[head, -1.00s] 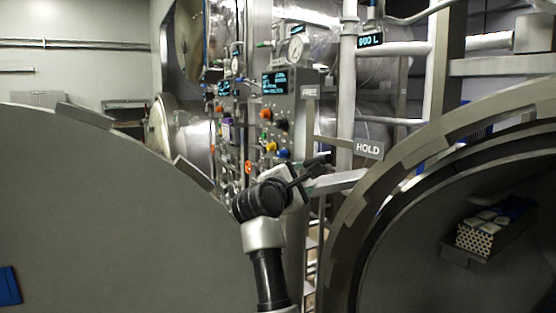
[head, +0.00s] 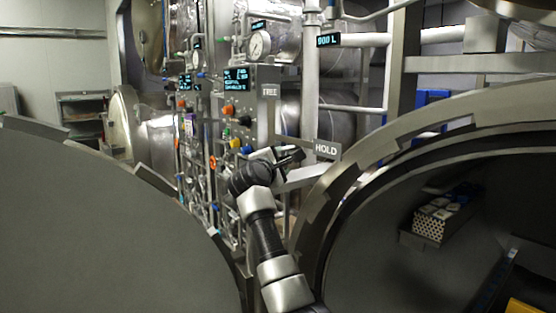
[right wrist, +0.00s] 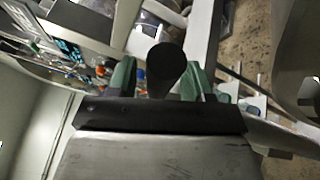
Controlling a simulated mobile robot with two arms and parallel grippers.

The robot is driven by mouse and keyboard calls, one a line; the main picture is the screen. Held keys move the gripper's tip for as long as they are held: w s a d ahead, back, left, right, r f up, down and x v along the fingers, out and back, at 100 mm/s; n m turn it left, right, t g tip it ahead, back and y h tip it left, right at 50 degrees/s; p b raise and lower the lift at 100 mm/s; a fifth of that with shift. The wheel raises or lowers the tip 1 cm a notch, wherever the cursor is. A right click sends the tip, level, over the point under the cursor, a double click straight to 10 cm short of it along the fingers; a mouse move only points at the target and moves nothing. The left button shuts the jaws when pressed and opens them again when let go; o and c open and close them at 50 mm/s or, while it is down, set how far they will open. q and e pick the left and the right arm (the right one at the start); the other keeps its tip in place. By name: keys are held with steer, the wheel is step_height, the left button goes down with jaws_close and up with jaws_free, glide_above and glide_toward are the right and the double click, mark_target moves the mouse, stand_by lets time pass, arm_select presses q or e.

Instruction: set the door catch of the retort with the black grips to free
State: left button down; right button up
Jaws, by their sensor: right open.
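My right gripper (head: 290,158) is in front of the retort frame, just left of and below the HOLD plate (head: 326,150). The FREE plate (head: 269,90) is higher and to the left, beside the control panel. In the right wrist view the two green fingers of the gripper (right wrist: 159,70) stand apart. A round black grip (right wrist: 166,62) shows between them, nearer the right finger; I cannot tell whether it touches. In the head view the catch's lever is hard to separate from the gripper. My left gripper is not in view.
A large grey retort door (head: 90,225) fills the left. The open retort mouth (head: 330,195) is on the right, with a perforated box (head: 440,222) inside. The control panel (head: 236,110) with coloured knobs and a gauge (head: 259,44) stand behind my arm.

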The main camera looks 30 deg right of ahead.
steer(key=shift+c, duration=1.2)
jaws_close()
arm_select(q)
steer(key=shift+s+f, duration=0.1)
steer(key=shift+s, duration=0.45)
